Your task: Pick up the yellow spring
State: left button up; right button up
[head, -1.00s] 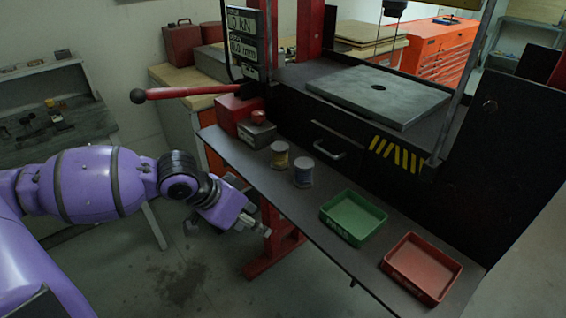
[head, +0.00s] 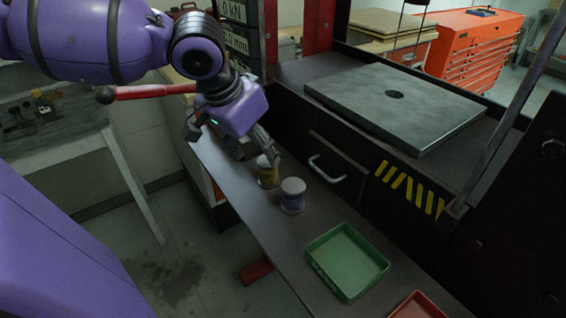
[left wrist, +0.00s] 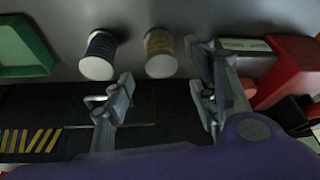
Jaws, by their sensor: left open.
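The yellow spring (head: 267,174) stands upright on the dark shelf, beside a blue spring (head: 292,197). My left gripper (head: 260,148) is just above and beside the yellow spring in the head view, its fingers partly covering the spring's top. In the left wrist view the yellow spring (left wrist: 160,50) lies ahead of the gap between the two spread fingers (left wrist: 162,90), and the blue spring (left wrist: 98,55) is left of it. The left gripper is open and empty. I cannot tell whether a finger touches the yellow spring. My right gripper is not in view.
A green tray (head: 318,270) and a red tray (head: 418,308) sit farther along the shelf (head: 262,225). A drawer handle (head: 327,170) is behind the springs.

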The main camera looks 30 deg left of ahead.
aim_at(265, 163)
pick_arm(q)
jog(key=b+x, duration=0.1)
jog(key=x, duration=0.1)
jog(key=b+x, duration=0.1)
jog(key=shift+s+f+b, duration=0.15)
jog(key=shift+f+b, duration=0.15)
jog(key=shift+f, duration=0.1)
jog(key=b+x, duration=0.1)
jog(key=x, duration=0.2)
jog(key=shift+d+b, duration=0.1)
jog(key=shift+b, duration=0.3)
jog(key=shift+w+f, duration=0.35)
jog(key=shift+r, duration=0.1)
jog(key=c, duration=0.9)
grip_shut()
jog(key=shift+r, duration=0.1)
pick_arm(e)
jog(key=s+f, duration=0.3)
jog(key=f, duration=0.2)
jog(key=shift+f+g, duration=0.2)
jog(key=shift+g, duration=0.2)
